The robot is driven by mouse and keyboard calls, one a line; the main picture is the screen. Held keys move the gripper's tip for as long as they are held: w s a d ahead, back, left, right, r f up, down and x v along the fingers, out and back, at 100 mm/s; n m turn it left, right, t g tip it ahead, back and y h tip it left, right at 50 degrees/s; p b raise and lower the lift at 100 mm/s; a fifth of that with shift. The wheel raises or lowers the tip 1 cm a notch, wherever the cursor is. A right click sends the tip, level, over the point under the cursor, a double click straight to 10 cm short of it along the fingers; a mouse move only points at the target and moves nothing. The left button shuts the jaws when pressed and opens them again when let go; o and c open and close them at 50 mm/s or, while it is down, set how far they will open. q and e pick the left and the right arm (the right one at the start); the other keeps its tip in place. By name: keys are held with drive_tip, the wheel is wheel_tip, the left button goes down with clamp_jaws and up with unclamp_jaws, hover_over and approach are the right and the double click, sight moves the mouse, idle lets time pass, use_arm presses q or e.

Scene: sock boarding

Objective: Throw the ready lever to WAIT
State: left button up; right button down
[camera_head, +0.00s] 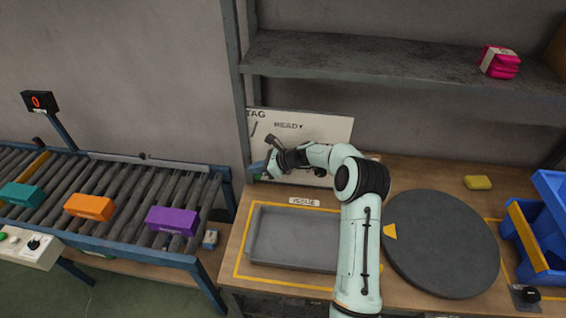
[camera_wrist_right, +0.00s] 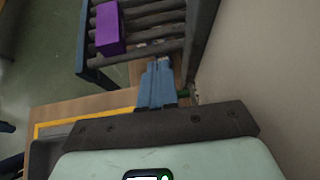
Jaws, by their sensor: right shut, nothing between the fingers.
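The white board (camera_head: 330,128) with the printed words TAG and READY stands upright at the back of the table, against the wall. My right gripper (camera_head: 258,167) is in front of its lower left part, with its blue fingers pointing left. In the right wrist view the fingers (camera_wrist_right: 157,83) are shut together with nothing between them. My left gripper is not in view.
A roller conveyor (camera_head: 125,172) at left carries teal, orange and purple (camera_head: 173,220) boxes. A grey tray (camera_head: 290,240) and a round dark disc (camera_head: 440,243) lie on the table, with a blue bin (camera_head: 548,225) at right. A shelf (camera_head: 400,66) overhangs the board.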

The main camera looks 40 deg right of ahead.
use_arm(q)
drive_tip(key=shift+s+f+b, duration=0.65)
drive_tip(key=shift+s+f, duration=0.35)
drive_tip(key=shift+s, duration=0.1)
use_arm(e)
drive_tip(key=v, duration=1.2)
drive_tip(key=shift+s+d+r, duration=0.15)
drive_tip(key=shift+s, duration=0.1)
